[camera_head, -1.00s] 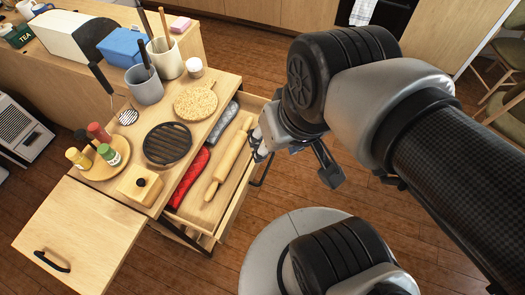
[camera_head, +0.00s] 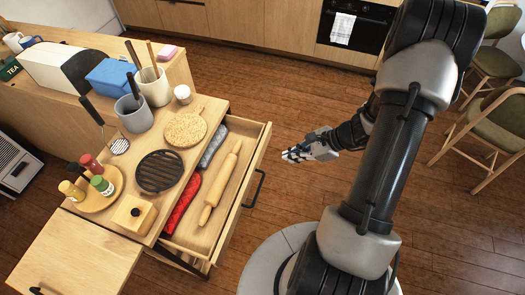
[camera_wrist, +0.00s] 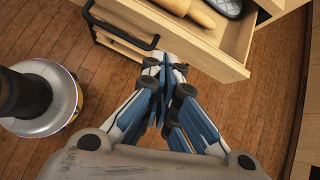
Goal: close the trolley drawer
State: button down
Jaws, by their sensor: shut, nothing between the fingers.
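The trolley drawer (camera_head: 240,192) is pulled out on the right side of the wooden trolley (camera_head: 205,105). It holds a rolling pin (camera_head: 220,185), a red mitt (camera_head: 182,204) and a grey mitt (camera_head: 213,143). Its black handle (camera_head: 257,188) is on the front panel. My gripper (camera_head: 287,156) is shut and empty, to the right of the drawer front and apart from it in the head view. In the wrist view, the gripper (camera_wrist: 165,72) is seen close to the drawer front (camera_wrist: 205,52), with the black handle (camera_wrist: 122,32) to the left of the fingertips.
Green chairs (camera_head: 492,125) stand at the right and an oven (camera_head: 358,25) at the back. The floor right of the drawer is clear.

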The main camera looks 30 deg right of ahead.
notch_tip(320, 180, down, 5)
jog(key=s+d+m+t, duration=0.1)
jog(key=s+d+m, duration=0.1)
jog(key=m, duration=0.1)
jog(key=b+x, duration=0.1)
jog(key=x, duration=0.5)
jog(key=w+r+b+x, duration=0.1)
jog(key=x, duration=0.6)
jog(key=shift+w+a+r+b, duration=0.3)
jog(key=shift+w+a+b, duration=0.05)
jog(key=shift+b, duration=0.05)
jog(key=shift+w+a, duration=0.1)
